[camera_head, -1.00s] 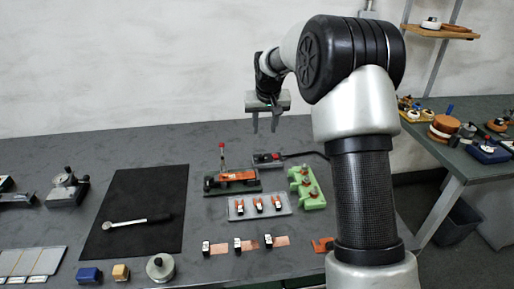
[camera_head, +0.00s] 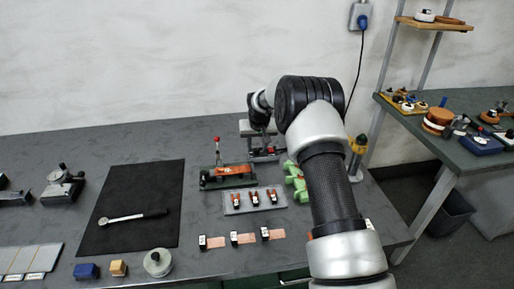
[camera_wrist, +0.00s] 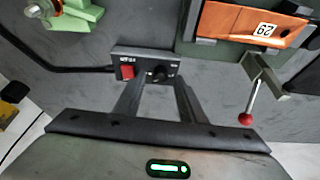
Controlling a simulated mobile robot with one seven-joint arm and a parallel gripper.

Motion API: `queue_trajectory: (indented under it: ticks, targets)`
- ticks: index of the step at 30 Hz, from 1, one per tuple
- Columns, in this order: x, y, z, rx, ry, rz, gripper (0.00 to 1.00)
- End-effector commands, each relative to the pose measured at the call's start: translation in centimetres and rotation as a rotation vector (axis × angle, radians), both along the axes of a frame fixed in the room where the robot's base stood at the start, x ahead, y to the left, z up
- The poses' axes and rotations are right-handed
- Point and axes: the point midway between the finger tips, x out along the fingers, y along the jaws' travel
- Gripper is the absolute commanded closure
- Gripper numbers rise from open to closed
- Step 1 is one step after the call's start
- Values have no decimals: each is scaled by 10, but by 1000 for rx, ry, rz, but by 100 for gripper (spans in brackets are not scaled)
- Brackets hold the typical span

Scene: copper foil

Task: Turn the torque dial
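A small dark control box (camera_wrist: 147,53) with a red rocker switch (camera_wrist: 127,71) and a round black dial (camera_wrist: 158,73) lies on the bench, seen in the wrist view. The dial has small pale markings around it, too small to read. My gripper (camera_wrist: 159,86) is open. Its two fingers point at the box, one on each side of the dial's position in the picture. Whether they touch the dial cannot be told. In the head view my gripper (camera_head: 264,150) is low over the box at the back of the bench and hides most of it.
A green fixture (camera_head: 228,181) with an orange plate and a red-knobbed lever (camera_wrist: 246,117) stands close beside the box. A light green fixture (camera_head: 297,182) is on the other side. A tray (camera_head: 231,208) of small parts lies in front. A black mat (camera_head: 148,190) holds a ratchet wrench.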

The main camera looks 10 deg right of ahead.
Motion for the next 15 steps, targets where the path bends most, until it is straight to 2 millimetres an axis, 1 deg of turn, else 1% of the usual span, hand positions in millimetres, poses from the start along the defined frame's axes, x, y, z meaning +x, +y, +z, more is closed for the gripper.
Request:
queue_trajectory:
  ticks: [1, 4, 13, 14, 15]
  targets:
    - [2, 0, -5, 0, 0, 0, 63]
    - [4, 0, -11, 0, 0, 0, 63]
    - [5, 0, -13, 0, 0, 0, 63]
    - [5, 0, -13, 0, 0, 0, 65]
    - [5, 0, -13, 0, 0, 0, 72]
